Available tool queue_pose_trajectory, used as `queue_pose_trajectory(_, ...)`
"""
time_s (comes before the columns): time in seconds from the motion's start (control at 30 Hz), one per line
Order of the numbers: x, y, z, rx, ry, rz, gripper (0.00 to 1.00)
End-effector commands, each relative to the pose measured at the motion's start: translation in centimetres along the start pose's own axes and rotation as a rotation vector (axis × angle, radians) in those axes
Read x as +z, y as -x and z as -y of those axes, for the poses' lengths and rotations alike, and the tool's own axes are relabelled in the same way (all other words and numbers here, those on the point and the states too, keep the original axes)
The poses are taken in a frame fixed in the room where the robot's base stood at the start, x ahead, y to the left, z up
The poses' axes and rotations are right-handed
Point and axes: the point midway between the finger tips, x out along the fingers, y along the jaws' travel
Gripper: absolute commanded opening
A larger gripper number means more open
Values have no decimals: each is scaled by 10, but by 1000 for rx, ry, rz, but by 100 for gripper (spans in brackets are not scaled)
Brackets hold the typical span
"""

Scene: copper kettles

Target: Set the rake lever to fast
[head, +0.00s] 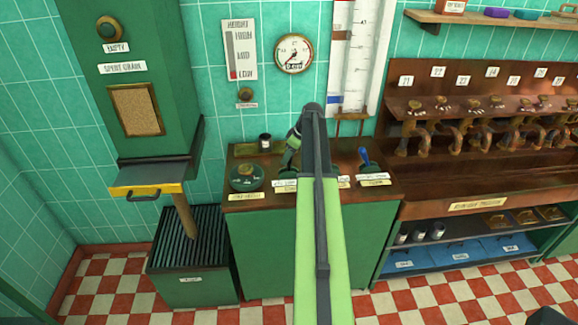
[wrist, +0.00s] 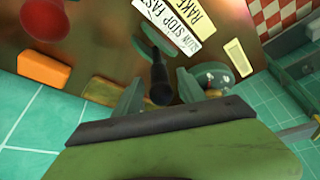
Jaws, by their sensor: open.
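My gripper (head: 292,152) is over the green cabinet's wooden top in the head view. In the wrist view my gripper (wrist: 159,91) is open, with one finger on each side of the rake lever. The rake lever (wrist: 160,84) is a dark rod with a black end, rising from a green plate and pointing towards the camera. A label reading SLOW STOP FAST (wrist: 168,25) and a RAKE label (wrist: 212,22) lie beside it. I cannot tell whether a finger touches the lever or which mark it stands at. In the head view my arm hides the lever.
A blue-handled lever (head: 365,158) stands on the right of the top. The wrist view also shows a red knob (wrist: 42,18) and an orange block (wrist: 45,69).

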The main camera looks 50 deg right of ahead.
Motion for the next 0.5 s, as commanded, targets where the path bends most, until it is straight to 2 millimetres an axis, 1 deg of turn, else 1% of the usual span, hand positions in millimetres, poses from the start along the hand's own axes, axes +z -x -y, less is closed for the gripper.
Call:
queue_pose_trajectory(0.03,1,-6,0,0,0,0,48)
queue_pose_trajectory(0.27,-1,-4,0,0,1,0,48)
queue_pose_trajectory(0.37,-1,-4,0,0,1,0,36)
queue_pose_trajectory(0.5,-1,-4,0,-1,1,0,18)
